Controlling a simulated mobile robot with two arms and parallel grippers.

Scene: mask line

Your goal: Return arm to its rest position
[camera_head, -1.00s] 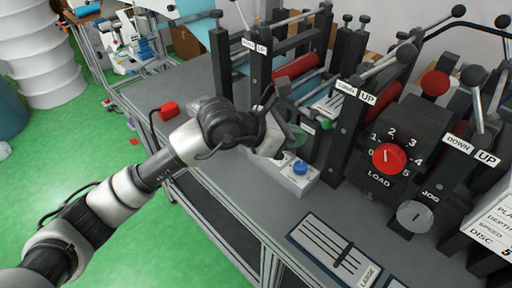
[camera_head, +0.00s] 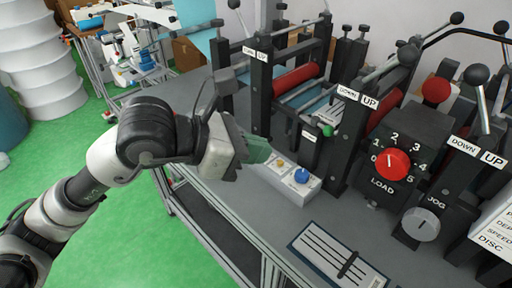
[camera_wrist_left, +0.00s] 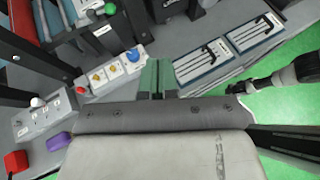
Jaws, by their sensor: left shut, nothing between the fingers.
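My left arm (camera_head: 95,180) comes in from the left in the head view, bent, with its wrist raised over the front edge of the grey bench. My left gripper (camera_head: 257,150) has green fingers that are shut together and empty. It is just left of a white button box (camera_head: 290,178) with a blue and a yellow button showing. In the left wrist view the shut fingers (camera_wrist_left: 157,78) point toward the bench, between the button box (camera_wrist_left: 118,70) and the slider panels. A dark arm (camera_wrist_left: 295,78), seemingly my right one, shows there at the right; its jaw state is unclear.
Black frames with red rollers (camera_head: 296,77) and levers stand behind the box. A LOAD dial (camera_head: 392,165) is further right. A slider panel (camera_head: 336,254) lies at the bench front. Green floor (camera_head: 150,230) is open at the left.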

